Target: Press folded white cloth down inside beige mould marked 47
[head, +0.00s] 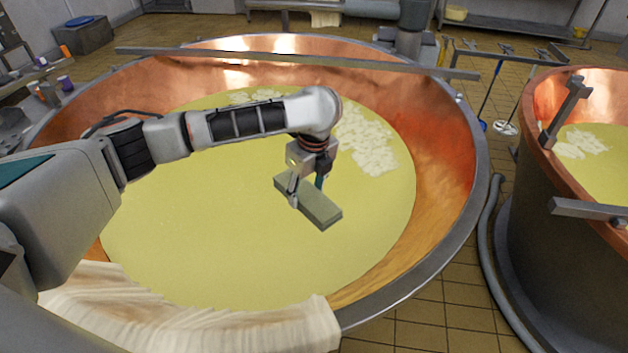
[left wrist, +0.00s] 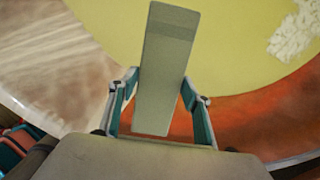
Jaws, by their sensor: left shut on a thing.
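My left gripper (head: 307,189) is shut on a flat grey-green block (head: 322,210), long and rectangular, above the yellow liquid in the large copper vat (head: 455,150). In the left wrist view the block (left wrist: 168,60) sits between the two teal-sided fingers. A whitish cloth (head: 190,318) hangs in folds over the vat's near rim. It is apart from the gripper; I cannot tell whether it is the folded cloth. No beige mould marked 47 shows in either view. My right gripper is not in view.
White curds (head: 365,140) float in the vat. A metal bar (head: 300,60) crosses its far side. A second copper vat (head: 540,190) stands at the right, with a hose (head: 485,250) on the tiled floor between. A blue-lidded bin (head: 83,35) stands at the back left.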

